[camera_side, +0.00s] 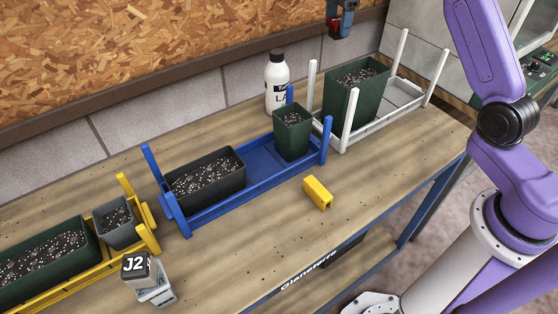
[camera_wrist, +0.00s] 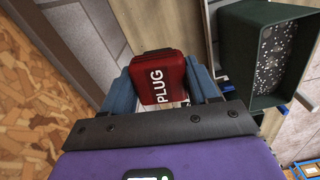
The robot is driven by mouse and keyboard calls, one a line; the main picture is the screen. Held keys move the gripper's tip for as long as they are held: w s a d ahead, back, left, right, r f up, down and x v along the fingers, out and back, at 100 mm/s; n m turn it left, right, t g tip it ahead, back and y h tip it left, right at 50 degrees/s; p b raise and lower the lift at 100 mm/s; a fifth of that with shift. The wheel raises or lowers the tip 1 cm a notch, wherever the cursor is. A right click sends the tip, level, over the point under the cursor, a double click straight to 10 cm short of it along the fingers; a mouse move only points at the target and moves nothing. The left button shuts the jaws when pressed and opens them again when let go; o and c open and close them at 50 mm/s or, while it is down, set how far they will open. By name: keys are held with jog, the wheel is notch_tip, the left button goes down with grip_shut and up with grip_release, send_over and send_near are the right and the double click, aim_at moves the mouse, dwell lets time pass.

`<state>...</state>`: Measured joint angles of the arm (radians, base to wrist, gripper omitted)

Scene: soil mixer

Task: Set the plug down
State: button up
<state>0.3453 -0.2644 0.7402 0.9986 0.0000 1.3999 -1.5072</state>
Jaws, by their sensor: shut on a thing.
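The plug is a red block with white letters PLUG (camera_wrist: 165,78). In the wrist view my gripper (camera_wrist: 160,92) is shut on it, with a blue finger on each side. In the side view, small red and blue parts at the top edge look like the plug (camera_side: 336,24) between my fingers (camera_side: 342,20), in front of the wall and well above the bench. The rest of my gripper is cut off there. The surface directly under the plug is hidden in the wrist view.
The bench (camera_side: 250,245) holds a yellow rack (camera_side: 148,240), a blue rack (camera_side: 262,165) and a white rack (camera_side: 400,95), all with soil pots. A white bottle (camera_side: 277,85), a yellow block (camera_side: 318,193) and a J2 block (camera_side: 137,268) stand there. Bench front middle is clear.

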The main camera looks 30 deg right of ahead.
aim_at(338, 19)
notch_tip(338, 19, up, 6)
jog(key=s+a+r+n, duration=0.2)
jog(key=s+a, duration=0.1)
jog(key=a, duration=0.5)
jog(key=s+a+r+n, duration=0.2)
jog(key=s+a+n, duration=0.1)
jog(key=a, duration=0.5)
jog(key=s+a+n, duration=0.6)
jog(key=s+a, duration=0.7)
jog(key=s, duration=0.1)
jog(key=s+a+f+n, duration=0.1)
jog(key=s+n, duration=0.3)
jog(key=s, duration=0.6)
jog(key=s+a+f+n, duration=0.2)
jog(key=s+n, duration=0.2)
jog(key=s, duration=0.7)
notch_tip(338, 19, down, 10)
jog(key=f, duration=0.1)
jog(key=shift+n, duration=0.3)
jog(key=w+a+f, duration=0.8)
jog(key=a, duration=0.1)
jog(key=shift+w+f, duration=0.1)
jog(key=shift+f, duration=0.25)
jog(key=shift+w+a+f, duration=0.3)
jog(key=shift+a+f, duration=0.1)
jog(key=shift+f, duration=0.2)
jog(key=shift+w+a+f, duration=0.1)
jog(key=shift+f, duration=1.55)
